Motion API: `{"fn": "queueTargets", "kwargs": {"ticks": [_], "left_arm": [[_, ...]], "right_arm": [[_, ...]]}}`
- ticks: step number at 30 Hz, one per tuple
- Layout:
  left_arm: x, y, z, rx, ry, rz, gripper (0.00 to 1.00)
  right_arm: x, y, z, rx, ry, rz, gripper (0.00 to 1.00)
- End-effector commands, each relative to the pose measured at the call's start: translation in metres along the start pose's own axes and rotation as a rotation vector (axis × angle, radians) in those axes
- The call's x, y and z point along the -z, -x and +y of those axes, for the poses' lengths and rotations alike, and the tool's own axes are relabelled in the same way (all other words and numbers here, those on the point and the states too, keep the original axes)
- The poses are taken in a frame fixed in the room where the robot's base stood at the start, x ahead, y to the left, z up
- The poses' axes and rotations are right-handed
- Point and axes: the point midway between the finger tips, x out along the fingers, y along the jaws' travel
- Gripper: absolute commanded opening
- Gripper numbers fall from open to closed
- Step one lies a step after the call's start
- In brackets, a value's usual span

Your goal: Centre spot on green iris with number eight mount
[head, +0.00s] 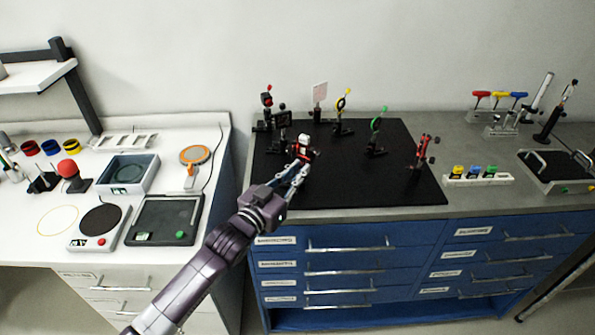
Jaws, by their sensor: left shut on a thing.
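The green iris (378,124) stands upright on a black post mount on the right half of the black breadboard (330,190). My left gripper (302,168) reaches over the front left of the board. It is shut on a small mount (303,146) with a white top and red and black parts; its fingers hide the lower part. No number can be read on any mount, so I cannot tell which is number eight. A pale card (320,93) stands at the back of the board; no spot can be made out on it. My right gripper is not in view.
A yellow iris (342,102) and a red-and-black source (267,99) stand at the back of the board. A red mount (423,150) stands at its right. The board's front right is clear. A white block with coloured caps (475,177) lies right of it.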

Motion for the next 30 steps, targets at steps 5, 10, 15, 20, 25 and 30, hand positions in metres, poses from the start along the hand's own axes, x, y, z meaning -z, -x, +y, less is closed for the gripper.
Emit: {"fn": "queueTargets", "kwargs": {"ticks": [5,10,15,20,25,30], "left_arm": [[-0.0002,0.0002,0.0000,0.000,-0.002,0.000,0.00],[-0.0003,0.0002,0.0001,0.000,-0.034,0.000,0.00],[-0.0005,0.0001,0.0003,0.000,-0.117,-0.001,0.00],[-0.0005,0.0002,0.0003,0.000,-0.235,-0.001,0.00],[-0.0006,0.0002,0.0003,0.000,-0.376,-0.001,0.00],[-0.0006,0.0002,0.0005,0.000,-0.504,-0.001,0.00]], "right_arm": [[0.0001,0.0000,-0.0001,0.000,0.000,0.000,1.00],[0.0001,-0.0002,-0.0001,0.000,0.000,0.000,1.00],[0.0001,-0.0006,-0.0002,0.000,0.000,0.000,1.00],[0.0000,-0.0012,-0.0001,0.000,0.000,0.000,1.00],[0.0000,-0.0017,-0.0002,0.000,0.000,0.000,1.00],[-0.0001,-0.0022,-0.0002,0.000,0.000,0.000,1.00]]}}
